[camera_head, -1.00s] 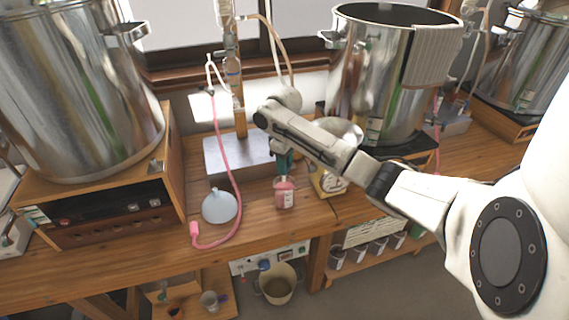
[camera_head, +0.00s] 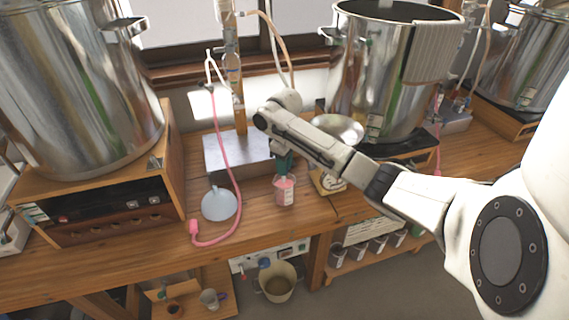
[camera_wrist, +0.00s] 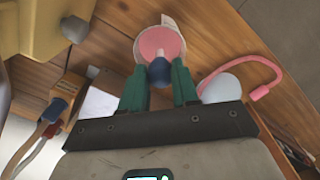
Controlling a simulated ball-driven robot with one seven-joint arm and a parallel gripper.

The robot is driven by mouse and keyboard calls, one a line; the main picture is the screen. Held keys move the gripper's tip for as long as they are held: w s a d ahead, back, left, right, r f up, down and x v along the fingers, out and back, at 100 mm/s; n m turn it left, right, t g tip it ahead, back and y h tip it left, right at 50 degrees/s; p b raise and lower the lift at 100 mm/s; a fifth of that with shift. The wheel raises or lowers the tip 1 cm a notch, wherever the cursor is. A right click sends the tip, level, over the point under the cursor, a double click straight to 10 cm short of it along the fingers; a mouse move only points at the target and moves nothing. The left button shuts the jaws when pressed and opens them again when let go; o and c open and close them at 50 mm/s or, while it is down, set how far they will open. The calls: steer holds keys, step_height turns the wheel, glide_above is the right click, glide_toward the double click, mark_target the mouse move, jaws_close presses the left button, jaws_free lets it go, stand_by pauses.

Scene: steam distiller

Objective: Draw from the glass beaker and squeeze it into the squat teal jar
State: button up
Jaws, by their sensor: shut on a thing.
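The glass beaker (camera_head: 285,194) holds pink liquid and stands upright on the wooden bench, with a pale label on its side. The wrist view shows the beaker's pink liquid (camera_wrist: 155,40) just beyond my fingertips. My gripper (camera_head: 284,160), with teal fingers, is right above the beaker, pointing down. In the wrist view my gripper (camera_wrist: 159,80) is shut on the dark blue bulb (camera_wrist: 159,72) of a dropper. I cannot make out the squat teal jar in either view.
A pale blue round funnel-like vessel (camera_head: 219,204) and a pink hose (camera_head: 233,178) lie left of the beaker. A metal block (camera_head: 228,152) stands behind. A yellow scale (camera_head: 326,182) is close on the right. Big steel pots (camera_head: 75,90) flank the bench. Bare wood lies in front.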

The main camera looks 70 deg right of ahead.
steer(key=shift+f+b, duration=0.7)
steer(key=shift+f, duration=0.85)
stand_by(0.4)
steer(key=o, duration=0.5)
steer(key=shift+c, duration=0.2)
steer(key=shift+r, duration=0.15)
steer(key=shift+r+p, duration=3.95)
steer(key=shift+r, duration=0.45)
